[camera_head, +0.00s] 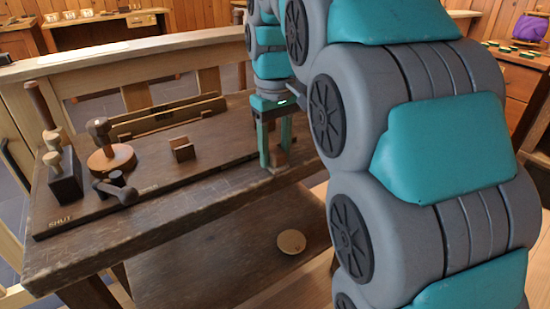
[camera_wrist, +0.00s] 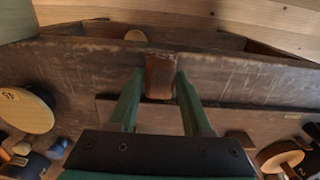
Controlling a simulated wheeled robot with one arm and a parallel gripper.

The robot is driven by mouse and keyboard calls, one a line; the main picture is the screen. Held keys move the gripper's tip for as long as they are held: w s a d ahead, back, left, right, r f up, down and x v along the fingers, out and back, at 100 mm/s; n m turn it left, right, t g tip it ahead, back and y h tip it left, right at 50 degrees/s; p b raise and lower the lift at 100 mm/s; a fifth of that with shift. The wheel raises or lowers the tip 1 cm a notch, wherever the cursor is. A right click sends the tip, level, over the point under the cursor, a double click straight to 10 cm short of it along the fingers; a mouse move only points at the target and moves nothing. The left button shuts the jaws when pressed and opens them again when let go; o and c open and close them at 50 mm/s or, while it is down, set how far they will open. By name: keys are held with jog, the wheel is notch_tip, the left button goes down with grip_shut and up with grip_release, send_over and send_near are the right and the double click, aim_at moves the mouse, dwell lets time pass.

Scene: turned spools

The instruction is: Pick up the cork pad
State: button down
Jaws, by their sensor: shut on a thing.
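My gripper (camera_head: 275,150) points down at the near right part of the dark wooden bench (camera_head: 150,215). Its two green fingers are shut on a small brown block (camera_wrist: 160,77), which also shows between the fingertips in the head view (camera_head: 279,158). The block has a worn, mottled brown face; I cannot tell for sure that it is the cork pad. It is at or just above the bench top near the front edge. A pale tan round disc (camera_head: 291,241) lies on the lower shelf and shows partly in the wrist view (camera_wrist: 135,35).
A dark board (camera_head: 150,178) on the bench carries a round wooden base with a knob (camera_head: 110,157), a dark mallet-like piece (camera_head: 116,188), a dark block with pegs (camera_head: 65,175) and a small upright block (camera_head: 182,149). A tan labelled disc (camera_wrist: 27,110) lies left in the wrist view.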

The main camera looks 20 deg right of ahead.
aim_at(275, 149)
dwell(0.3)
jog(key=shift+r, duration=1.75)
jog(key=s+d+r+b, duration=0.1)
jog(key=s+d, duration=0.1)
jog(key=s, duration=1.3)
jog(key=shift+s+d+r+b, duration=0.25)
jog(key=shift+s+d+b, duration=0.15)
jog(key=c, duration=0.9)
grip_release()
jog(key=c, duration=0.6)
